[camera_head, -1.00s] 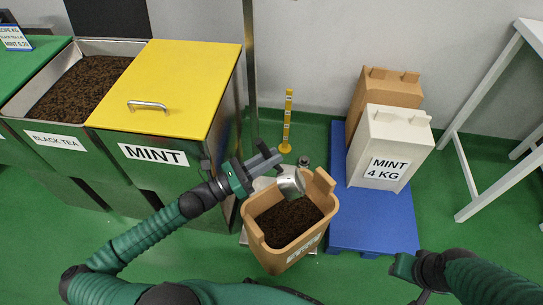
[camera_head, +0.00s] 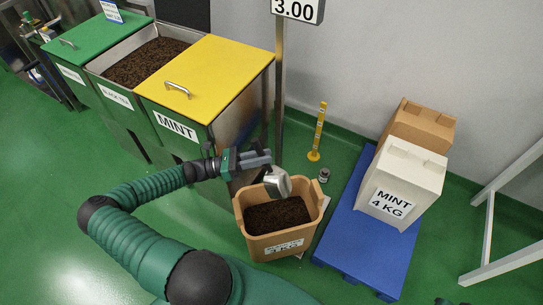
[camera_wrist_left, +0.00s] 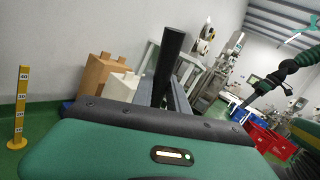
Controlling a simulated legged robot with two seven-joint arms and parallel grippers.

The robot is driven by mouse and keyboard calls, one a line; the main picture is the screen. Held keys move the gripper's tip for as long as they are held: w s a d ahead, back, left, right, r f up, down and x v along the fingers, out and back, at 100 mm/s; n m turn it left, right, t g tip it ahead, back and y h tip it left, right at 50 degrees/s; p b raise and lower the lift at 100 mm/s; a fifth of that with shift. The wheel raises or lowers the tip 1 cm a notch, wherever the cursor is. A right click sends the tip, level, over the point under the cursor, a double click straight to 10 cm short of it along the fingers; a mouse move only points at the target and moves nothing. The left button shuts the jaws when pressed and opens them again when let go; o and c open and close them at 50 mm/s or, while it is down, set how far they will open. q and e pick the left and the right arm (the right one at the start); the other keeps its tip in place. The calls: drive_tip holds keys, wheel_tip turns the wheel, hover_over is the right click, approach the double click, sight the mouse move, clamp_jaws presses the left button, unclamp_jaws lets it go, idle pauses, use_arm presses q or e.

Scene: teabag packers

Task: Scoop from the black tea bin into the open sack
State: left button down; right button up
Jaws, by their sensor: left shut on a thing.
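The open sack (camera_head: 248,240) is tan, stands upright on the floor, and holds dark tea (camera_head: 277,214). My left gripper (camera_head: 258,160) is shut on a metal scoop (camera_head: 278,183). The scoop hangs tilted over the sack's back rim; its inside is hidden. A dark upright bar, seemingly the scoop's handle (camera_wrist_left: 168,68), shows in the left wrist view. The black tea bin (camera_head: 118,97) is open, full of dark tea, at the upper left, away from the gripper. Only small dark tips, perhaps of my right gripper, show at the head view's bottom right edge.
The yellow-lidded mint bin (camera_head: 215,80) stands between the black tea bin and the sack. A display (camera_head: 298,9) reads 3.00 on a post. A yellow marked post (camera_head: 319,130) stands behind the sack. A blue pallet (camera_head: 365,245) with a white mint sack (camera_head: 403,180) lies right.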

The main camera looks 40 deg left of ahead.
use_arm(q)
drive_tip(key=d+m+p, duration=0.1)
drive_tip(key=d+r+g+y+p, duration=0.1)
drive_tip(key=d+p, duration=0.1)
drive_tip(key=w+d+r+m+g+p, duration=0.1)
drive_tip(key=d+p, duration=0.1)
drive_tip(key=shift+w+m+y, duration=0.1)
drive_tip(key=shift+m+y, duration=0.2)
drive_tip(key=shift+y, duration=0.1)
drive_tip(key=w+d+f+m+g+y+p, duration=0.2)
drive_tip(key=d+f+y+p, duration=0.3)
drive_tip(key=d, duration=0.4)
drive_tip(key=w+d+f+m+g+y+p, duration=0.2)
drive_tip(key=d+f+m+g+y+p, duration=0.2)
drive_tip(key=d+p, duration=0.6)
drive_tip(key=shift+f+m+y, duration=0.4)
drive_tip(key=shift+f+y, duration=0.6)
drive_tip(key=shift+y, duration=0.8)
